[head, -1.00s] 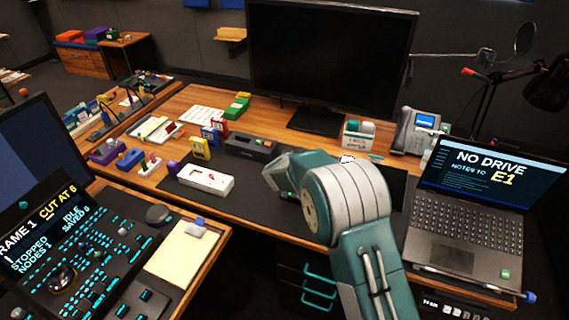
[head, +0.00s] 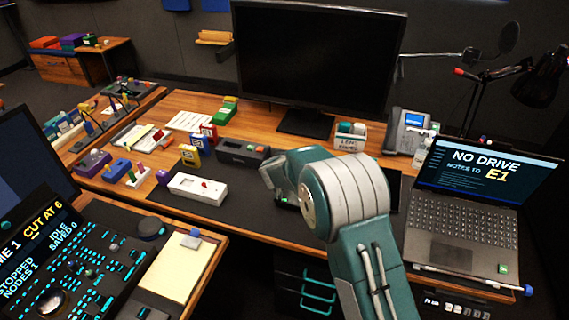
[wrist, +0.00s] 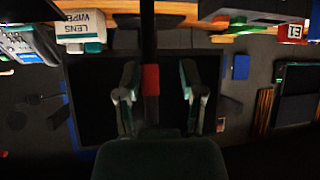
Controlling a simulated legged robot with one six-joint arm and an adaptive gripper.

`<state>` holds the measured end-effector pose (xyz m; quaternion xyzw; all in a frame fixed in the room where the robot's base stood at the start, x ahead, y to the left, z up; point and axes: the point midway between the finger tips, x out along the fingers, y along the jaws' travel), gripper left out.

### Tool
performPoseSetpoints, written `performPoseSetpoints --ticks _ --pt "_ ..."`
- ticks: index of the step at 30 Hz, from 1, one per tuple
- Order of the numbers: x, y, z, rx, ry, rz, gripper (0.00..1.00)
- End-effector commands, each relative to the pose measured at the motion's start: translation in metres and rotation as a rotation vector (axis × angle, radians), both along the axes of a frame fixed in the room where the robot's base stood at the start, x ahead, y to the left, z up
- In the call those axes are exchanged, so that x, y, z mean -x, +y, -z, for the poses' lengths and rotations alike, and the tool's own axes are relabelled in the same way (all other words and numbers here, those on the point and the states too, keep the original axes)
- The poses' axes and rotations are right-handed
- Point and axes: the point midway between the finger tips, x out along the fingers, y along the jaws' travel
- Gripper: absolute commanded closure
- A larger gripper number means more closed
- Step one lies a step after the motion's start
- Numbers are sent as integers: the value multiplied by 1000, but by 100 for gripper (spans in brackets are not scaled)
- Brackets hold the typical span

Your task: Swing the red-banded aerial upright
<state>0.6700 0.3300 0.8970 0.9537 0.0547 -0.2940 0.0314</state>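In the wrist view, a dark upright rod with a red band, the red-banded aerial (wrist: 151,79), runs down from the top edge between my gripper's two fingers. My gripper (wrist: 160,95) is open, with one finger on each side of the aerial and a visible gap to it on both sides. The aerial's lower end is hidden behind the gripper body, and its upper end is out of frame. In the head view my arm hides the fingers, and I cannot make out the aerial there.
A white box (head: 186,190) with a red knob and a dark grey box (head: 234,152) stand left of my arm. A lens wipes box (head: 349,138) stands before the monitor (head: 315,65). A laptop (head: 462,220) is at right. Dark mat (head: 255,212) is clear in front.

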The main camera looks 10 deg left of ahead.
Motion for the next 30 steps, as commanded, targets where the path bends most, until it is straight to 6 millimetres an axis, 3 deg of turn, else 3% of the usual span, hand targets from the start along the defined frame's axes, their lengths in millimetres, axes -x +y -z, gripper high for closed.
performPoseSetpoints --ticks 8,24,30 --pt "4 -2 -5 -2 -2 0 49" --pt "82 -5 -57 0 -1 -1 49" --pt "96 -7 -65 1 1 1 49"
